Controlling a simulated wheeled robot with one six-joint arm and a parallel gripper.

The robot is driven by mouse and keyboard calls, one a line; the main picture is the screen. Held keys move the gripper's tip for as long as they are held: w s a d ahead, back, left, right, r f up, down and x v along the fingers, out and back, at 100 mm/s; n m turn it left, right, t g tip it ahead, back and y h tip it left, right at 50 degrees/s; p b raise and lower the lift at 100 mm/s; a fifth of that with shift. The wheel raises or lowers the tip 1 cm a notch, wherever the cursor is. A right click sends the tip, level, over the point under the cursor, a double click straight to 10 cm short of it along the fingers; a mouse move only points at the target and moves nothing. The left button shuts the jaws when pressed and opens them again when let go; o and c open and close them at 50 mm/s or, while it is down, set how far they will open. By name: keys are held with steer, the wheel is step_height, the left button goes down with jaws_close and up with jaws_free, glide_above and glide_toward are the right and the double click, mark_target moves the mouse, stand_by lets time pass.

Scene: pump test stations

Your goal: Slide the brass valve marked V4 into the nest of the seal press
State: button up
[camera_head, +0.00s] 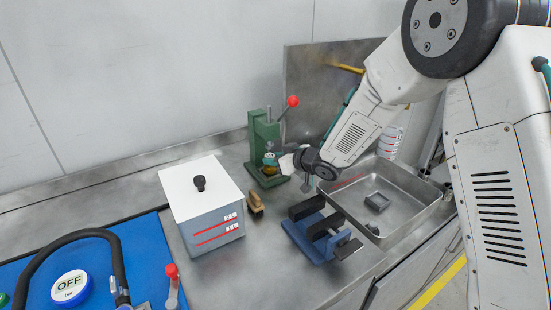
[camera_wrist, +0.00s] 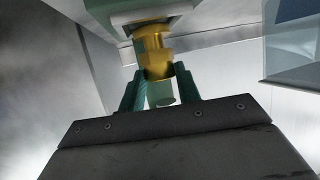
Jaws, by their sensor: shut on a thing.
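The green seal press (camera_head: 262,135) stands near the back wall, with a red-knobbed lever at its upper right. My gripper (camera_head: 273,160) reaches in from the right to the front of the press. In the wrist view my gripper (camera_wrist: 156,78) has its two teal fingers shut on the brass valve (camera_wrist: 153,45). The valve sits close to a pale green part of the press (camera_wrist: 140,10) at the top of that view. In the head view a bit of brass (camera_head: 268,171) shows low at the press. No V4 mark is legible. I cannot tell whether the valve is seated; the nest is hidden.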

steer(key=shift+f, duration=0.35)
stand_by(0.8)
steer(key=o, duration=1.2)
steer(key=s+d+r+m+h, duration=0.25)
steer(key=s+d+r, duration=0.25)
steer(key=d, duration=0.3)
steer(key=s+d+r+m+h, duration=0.2)
steer(key=s+d+r+h, duration=0.25)
steer(key=d, duration=0.45)
steer(key=s+d+r+m+h, duration=0.25)
steer(key=s+d+r, duration=0.2)
steer(key=d, duration=0.35)
steer(key=s+d+r+m+g, duration=0.1)
steer(key=s+g, duration=0.1)
steer(key=s, duration=0.8)
steer(key=s+d+r+m+g, duration=0.1)
steer(key=s+d+g, duration=0.1)
steer(key=s, duration=0.8)
steer(key=s+d+r+g, duration=0.1)
steer(key=s+g, duration=0.2)
steer(key=s, duration=0.8)
steer(key=shift+d+r+m+g+h, duration=0.1)
steer(key=shift+d+m+g+h, duration=0.1)
steer(key=shift+m+g+h, duration=0.15)
